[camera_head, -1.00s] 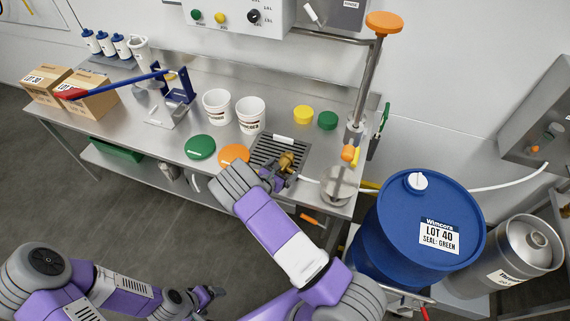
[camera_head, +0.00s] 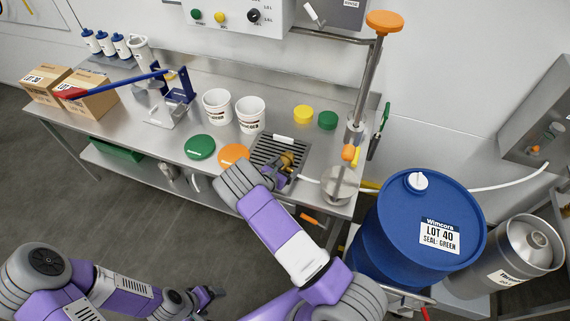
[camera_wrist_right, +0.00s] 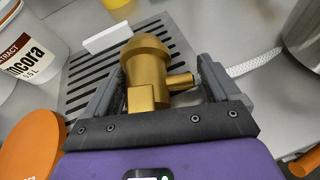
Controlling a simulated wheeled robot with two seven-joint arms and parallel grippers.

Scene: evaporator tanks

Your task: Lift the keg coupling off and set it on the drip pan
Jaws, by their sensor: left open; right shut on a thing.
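The keg coupling, a brass-gold fitting (camera_wrist_right: 146,72) with a side spout, is between the fingers of my right gripper (camera_wrist_right: 160,95) in the right wrist view. In the head view the coupling (camera_head: 287,160) shows small at the end of my right gripper (camera_head: 282,172), which is shut on it. It is over the drip pan, a dark slotted grate (camera_head: 268,151); the grate also shows behind the coupling in the wrist view (camera_wrist_right: 76,92). I cannot tell whether the coupling touches the pan. My left gripper (camera_head: 212,293) is open and empty, low over the floor.
A white hose (camera_wrist_right: 255,63) runs from beside the coupling to the right. An orange lid (camera_head: 234,155) lies left of the pan, and white buckets (camera_head: 250,114) stand behind. A blue drum (camera_head: 425,215) and a steel keg (camera_head: 525,255) stand right of the bench.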

